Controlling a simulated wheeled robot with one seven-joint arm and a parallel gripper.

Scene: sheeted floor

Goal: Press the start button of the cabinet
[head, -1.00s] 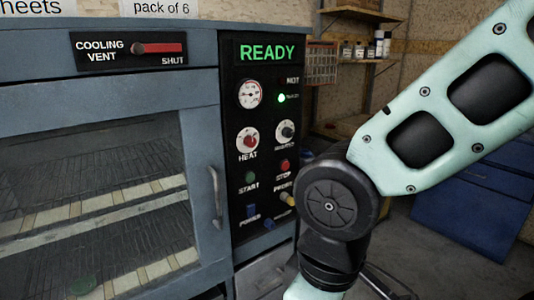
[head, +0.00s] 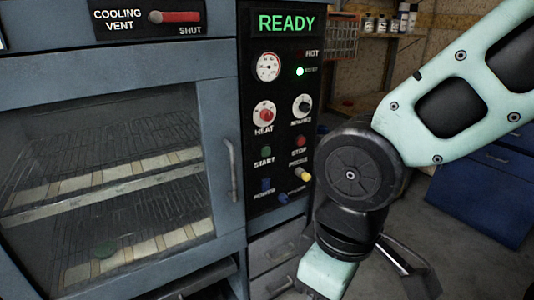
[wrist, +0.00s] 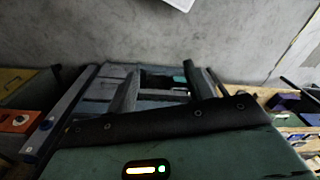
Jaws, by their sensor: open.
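The cabinet (head: 110,75) stands at the left in the head view, its glass door closed. Its black control panel (head: 248,100) shows a green READY sign (head: 286,23). The green start button (head: 266,151) sits left of the red stop button (head: 301,141), below the heat dial (head: 264,114). My arm is right of the panel, its lower part running out of the head view at the bottom. My gripper (wrist: 160,82) shows in the wrist view with its two fingers apart and nothing seen between them. The start button cannot be made out in the wrist view.
A cooling vent slider (head: 170,17) marked SHUT is above the door. The door handle (head: 232,168) sticks out beside the panel. Drawers (head: 275,250) are below the panel. A blue cabinet (head: 485,195) stands at the right. Some grey floor shows between them.

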